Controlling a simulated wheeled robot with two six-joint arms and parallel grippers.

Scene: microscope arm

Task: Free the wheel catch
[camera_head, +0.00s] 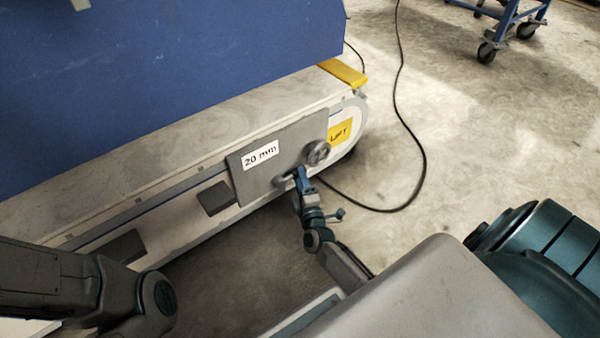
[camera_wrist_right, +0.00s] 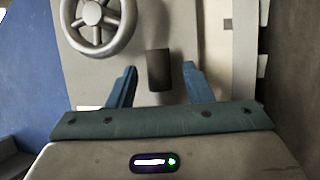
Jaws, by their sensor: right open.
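A grey handwheel (camera_head: 318,152) sits on the grey plate (camera_head: 262,178) of the machine, and it shows at the upper left of the right wrist view (camera_wrist_right: 99,22). Below and right of it in that view, a dark, block-like catch (camera_wrist_right: 159,70) stands out from the plate. My right gripper (camera_head: 301,172) is at the plate's lower right, just below the wheel. In the right wrist view its blue fingers (camera_wrist_right: 160,84) are open, one on each side of the catch, with gaps visible. In the head view the fingers largely hide the catch. My left gripper is out of view.
The plate has a "20 mm" label (camera_head: 261,154); a yellow "LIFT" label (camera_head: 340,132) is beside the wheel. A blue panel (camera_head: 170,70) rises above the base. A black cable (camera_head: 420,150) crosses the floor. A wheeled blue cart (camera_head: 505,28) stands far right.

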